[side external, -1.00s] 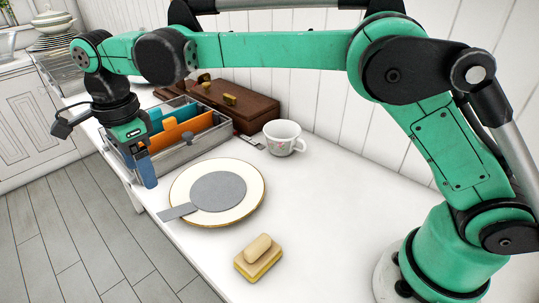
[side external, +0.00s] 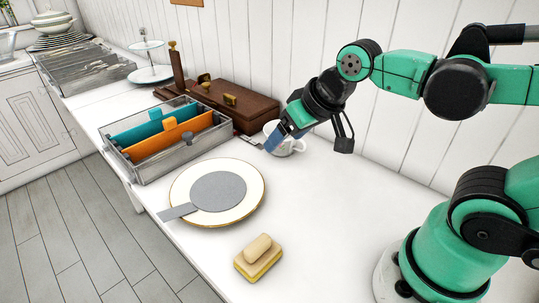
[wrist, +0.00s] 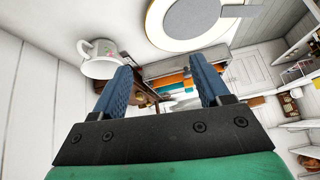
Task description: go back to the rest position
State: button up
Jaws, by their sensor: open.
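My gripper (side external: 277,140) is in front of the white mug in the side view, up above the counter near the wall. In the wrist view its two blue fingers (wrist: 164,85) stand apart with nothing held between them.
A white mug (side external: 292,147) stands by the wall, partly hidden by my gripper. A gold-rimmed plate (side external: 246,207) with a grey disc, a sponge (side external: 258,265), a grey organizer tray (side external: 160,172) and a brown case (side external: 262,110) stand on the counter. The right counter is clear.

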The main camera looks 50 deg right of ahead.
jog(key=shift+s+d+f+n+t, duration=0.3)
jog(key=shift+s+d+f+n, duration=0.1)
jog(key=shift+s+f+n, duration=0.2)
